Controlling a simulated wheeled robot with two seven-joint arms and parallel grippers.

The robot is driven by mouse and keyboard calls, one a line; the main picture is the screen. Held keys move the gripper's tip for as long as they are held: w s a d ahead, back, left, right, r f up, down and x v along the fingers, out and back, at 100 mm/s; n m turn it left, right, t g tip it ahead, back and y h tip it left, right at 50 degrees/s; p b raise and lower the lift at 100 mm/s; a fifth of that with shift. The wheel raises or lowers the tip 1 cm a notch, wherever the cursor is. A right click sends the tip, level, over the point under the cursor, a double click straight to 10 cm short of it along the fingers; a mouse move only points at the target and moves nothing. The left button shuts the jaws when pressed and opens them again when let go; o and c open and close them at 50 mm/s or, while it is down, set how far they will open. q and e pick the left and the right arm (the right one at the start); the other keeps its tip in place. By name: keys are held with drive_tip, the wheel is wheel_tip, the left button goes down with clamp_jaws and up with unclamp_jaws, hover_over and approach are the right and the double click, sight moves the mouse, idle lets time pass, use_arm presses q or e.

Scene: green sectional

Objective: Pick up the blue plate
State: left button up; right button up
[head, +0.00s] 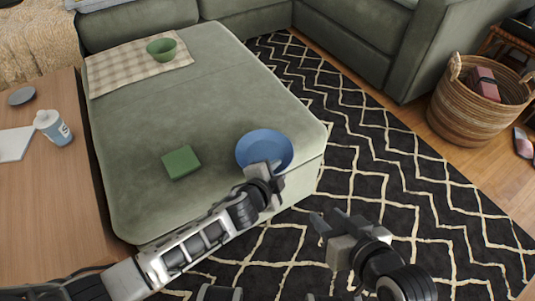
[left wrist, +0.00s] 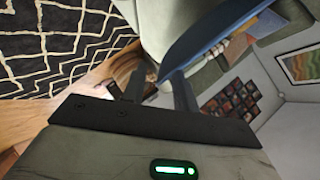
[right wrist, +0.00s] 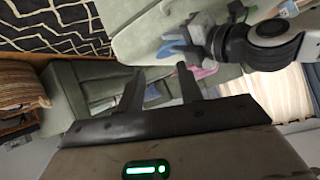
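The blue plate (head: 264,146) rests near the front right corner of the green ottoman (head: 215,80). My left gripper (head: 262,166) is at the plate's near rim and covers part of it. In the left wrist view, its fingers (left wrist: 158,88) are apart, and the rim of the plate (left wrist: 205,38) reaches in at the gap between them. I cannot tell whether they touch it. My right gripper (head: 328,222) is open and empty over the rug, right of the ottoman. The plate also shows beyond its fingers in the right wrist view (right wrist: 172,51).
A green block (head: 181,162) lies left of the plate. A green bowl (head: 161,49) sits on a checked cloth (head: 120,68) at the ottoman's back. A wicker basket (head: 470,110) stands right. The rug (head: 385,165) is clear.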

use_arm(q)
drive_tip(key=shift+s+r, duration=0.1)
drive_tip(key=shift+c, duration=0.6)
clamp_jaws()
